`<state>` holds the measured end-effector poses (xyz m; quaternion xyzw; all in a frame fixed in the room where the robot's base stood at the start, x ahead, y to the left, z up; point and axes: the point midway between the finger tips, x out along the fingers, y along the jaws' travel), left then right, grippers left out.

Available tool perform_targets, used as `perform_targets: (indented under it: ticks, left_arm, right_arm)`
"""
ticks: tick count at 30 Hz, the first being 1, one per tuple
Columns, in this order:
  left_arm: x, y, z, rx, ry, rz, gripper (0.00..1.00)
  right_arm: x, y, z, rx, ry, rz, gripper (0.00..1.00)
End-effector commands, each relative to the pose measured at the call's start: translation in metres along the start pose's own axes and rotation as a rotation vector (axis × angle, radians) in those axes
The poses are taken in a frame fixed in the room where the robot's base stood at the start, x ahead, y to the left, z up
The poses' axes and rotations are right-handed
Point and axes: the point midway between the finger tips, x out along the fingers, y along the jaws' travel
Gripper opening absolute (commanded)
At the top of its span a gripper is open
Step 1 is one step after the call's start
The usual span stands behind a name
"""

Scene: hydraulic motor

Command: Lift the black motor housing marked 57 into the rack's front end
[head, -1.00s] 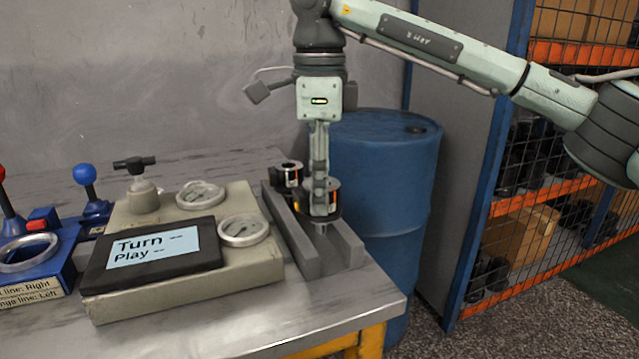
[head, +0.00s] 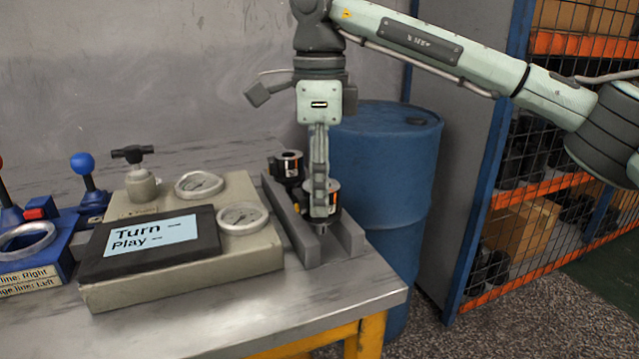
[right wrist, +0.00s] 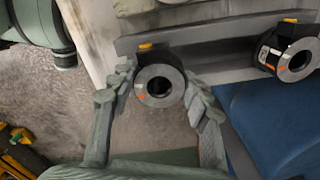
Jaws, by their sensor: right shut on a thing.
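My right gripper (head: 320,205) points down and is shut on a black motor housing (head: 334,190) with an orange-and-white label. It holds the housing upright at the near end of the grey two-rail rack (head: 308,250), between the rails. I cannot tell whether the housing rests on the rack. In the right wrist view the fingers close on both sides of this round housing (right wrist: 160,88), beside the rack's rail (right wrist: 205,48). A second black housing (head: 291,168) stands at the rack's far end, also in the wrist view (right wrist: 290,50). No number is readable. My left gripper is out of view.
A beige panel (head: 190,270) with gauges, a valve and a "Turn / Play" display stands left of the rack. A blue control box (head: 40,250) is farther left. A blue barrel (head: 385,180) stands just beyond the table's right edge (head: 385,290). Shelving stands at right.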

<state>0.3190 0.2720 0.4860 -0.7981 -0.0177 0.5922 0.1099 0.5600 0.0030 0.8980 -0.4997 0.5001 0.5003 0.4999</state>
Motion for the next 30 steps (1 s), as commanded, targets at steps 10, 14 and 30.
perform_targets:
  ticks: [10, 14, 30]
  left_arm:
    - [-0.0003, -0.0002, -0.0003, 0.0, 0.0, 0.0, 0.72]
    - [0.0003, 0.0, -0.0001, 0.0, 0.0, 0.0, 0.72]
    - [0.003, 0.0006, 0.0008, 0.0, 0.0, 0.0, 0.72]
  right_arm:
    - [-0.0016, -0.0002, 0.0, 0.0, -0.001, -0.002, 0.0]
    - [-0.0003, -0.0002, 0.0, 0.0, -0.001, -0.002, 0.0]
    - [0.0072, -0.0003, -0.0001, 0.0, -0.002, -0.002, 0.0]
